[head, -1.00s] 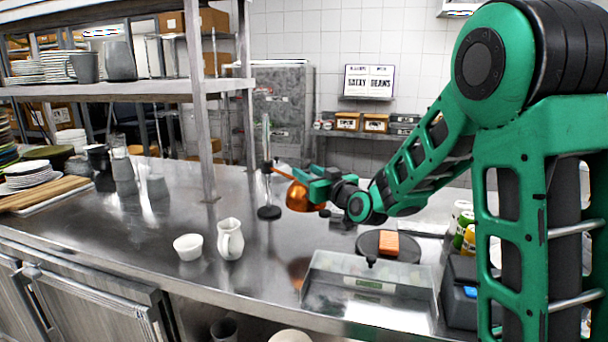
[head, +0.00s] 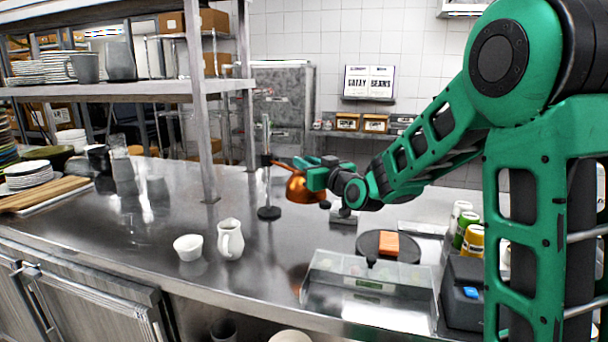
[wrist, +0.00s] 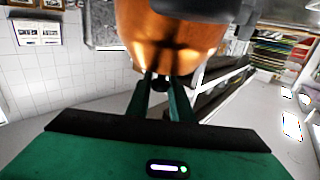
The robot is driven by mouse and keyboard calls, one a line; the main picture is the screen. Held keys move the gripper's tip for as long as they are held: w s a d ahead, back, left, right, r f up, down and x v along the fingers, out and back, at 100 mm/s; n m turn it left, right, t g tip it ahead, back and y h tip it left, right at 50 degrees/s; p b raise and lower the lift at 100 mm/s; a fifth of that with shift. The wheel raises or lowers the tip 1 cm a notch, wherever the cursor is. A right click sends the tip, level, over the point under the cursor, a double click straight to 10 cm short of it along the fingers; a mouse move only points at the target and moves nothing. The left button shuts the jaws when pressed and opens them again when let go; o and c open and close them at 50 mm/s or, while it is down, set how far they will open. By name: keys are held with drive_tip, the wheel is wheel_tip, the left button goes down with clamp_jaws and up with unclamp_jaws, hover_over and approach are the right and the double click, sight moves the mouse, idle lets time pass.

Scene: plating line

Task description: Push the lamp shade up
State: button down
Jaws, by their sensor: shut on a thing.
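My gripper (head: 305,174) is at the shade's upper right in the head view. In the wrist view the shade (wrist: 165,35) fills the top middle, and my gripper (wrist: 163,85) points at it with its fingertips close together at its edge. The fingers are shut on a part of the lamp; exactly which part is hard to make out.
A white jug (head: 230,240) and white bowl (head: 188,247) stand front left of the lamp. A clear bin (head: 365,290) and a dark round plate with an orange block (head: 389,243) lie to the right. A shelf post (head: 204,120) rises left of the lamp.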

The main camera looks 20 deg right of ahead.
drive_tip(key=shift+r, duration=2)
drive_tip(key=c, duration=1.6)
unclamp_jaws()
drive_tip(key=shift+d, duration=0.1)
drive_tip(key=shift+f, duration=0.1)
drive_tip(key=shift+s, duration=0.25)
drive_tip(key=v, duration=1)
drive_tip(key=shift+f, duration=0.1)
